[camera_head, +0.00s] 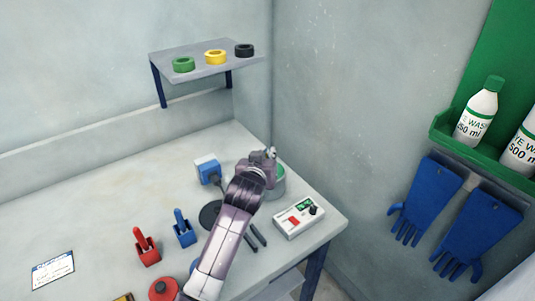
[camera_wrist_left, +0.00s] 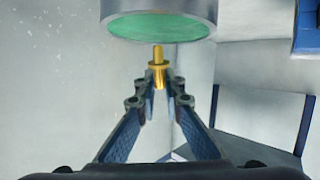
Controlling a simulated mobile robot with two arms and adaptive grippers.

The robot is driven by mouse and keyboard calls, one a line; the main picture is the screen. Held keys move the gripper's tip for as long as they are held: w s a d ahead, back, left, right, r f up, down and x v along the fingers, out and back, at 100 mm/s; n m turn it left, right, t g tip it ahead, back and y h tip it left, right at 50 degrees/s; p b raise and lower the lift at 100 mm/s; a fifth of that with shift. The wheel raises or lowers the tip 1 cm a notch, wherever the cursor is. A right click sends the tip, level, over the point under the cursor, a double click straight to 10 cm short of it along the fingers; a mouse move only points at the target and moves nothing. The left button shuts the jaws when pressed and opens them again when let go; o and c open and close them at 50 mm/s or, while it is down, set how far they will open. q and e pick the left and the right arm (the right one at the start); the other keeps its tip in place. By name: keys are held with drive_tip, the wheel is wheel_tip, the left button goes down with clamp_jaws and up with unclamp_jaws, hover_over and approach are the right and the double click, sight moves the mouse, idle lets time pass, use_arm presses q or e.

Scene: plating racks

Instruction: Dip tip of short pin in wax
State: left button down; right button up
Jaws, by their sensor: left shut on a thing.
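My left gripper (camera_head: 270,153) is over the bench's far right corner, above and partly in front of a grey pot (camera_head: 277,187) with green inside. In the left wrist view, the fingertips (camera_wrist_left: 160,77) are shut on a short gold pin (camera_wrist_left: 158,68) with a collar. The pin's free tip points at the green wax in the grey pot (camera_wrist_left: 158,25). A small gap seems to show between tip and wax; I cannot tell its depth. The pin is too small to make out in the head view. My right gripper is not in view.
A white control box (camera_head: 299,220) stands right of my arm. A blue device (camera_head: 208,170) and red (camera_head: 146,247) and blue (camera_head: 183,228) holders stand left of it. The bench's left part is mostly clear.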

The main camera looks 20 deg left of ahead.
use_arm(q)
drive_tip(key=shift+f, duration=0.3)
idle(0.5)
drive_tip(key=shift+f+b, duration=0.3)
drive_tip(key=shift+f, duration=0.1)
idle(0.6)
wheel_tip(320, 180, up, 7)
drive_tip(key=p, duration=0.7)
drive_tip(key=shift+r, duration=0.15)
idle(0.6)
